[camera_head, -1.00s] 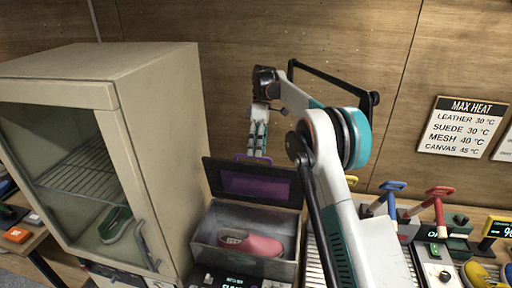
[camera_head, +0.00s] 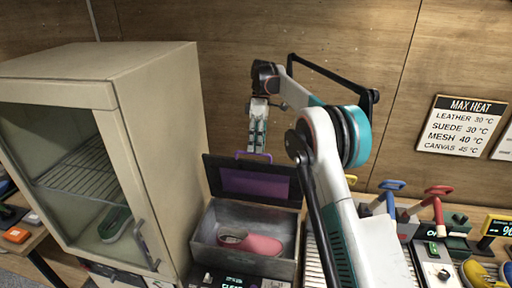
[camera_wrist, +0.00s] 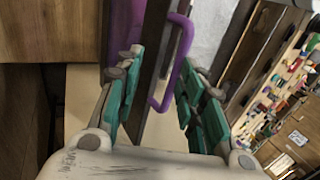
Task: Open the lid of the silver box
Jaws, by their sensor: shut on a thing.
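The silver box (camera_head: 228,263) stands on the table in the head view with its lid (camera_head: 255,184) raised and leaning back. The lid is dark with a purple inner panel, and a purple handle (camera_head: 242,155) shows at its top edge. A pink shoe (camera_head: 250,243) lies inside the box. My gripper (camera_head: 256,148) points down at the lid's top edge. In the wrist view, the purple handle (camera_wrist: 172,65) and the dark lid edge lie between the green finger pads of my gripper (camera_wrist: 160,80). Its exact contact is hard to see.
A beige cabinet (camera_head: 145,120) with a wire shelf and a green shoe stands left of the box. Coloured-handled tools (camera_head: 390,190) and yellow shoes (camera_head: 480,275) sit to the right. A wooden wall with a heat sign (camera_head: 462,127) is behind.

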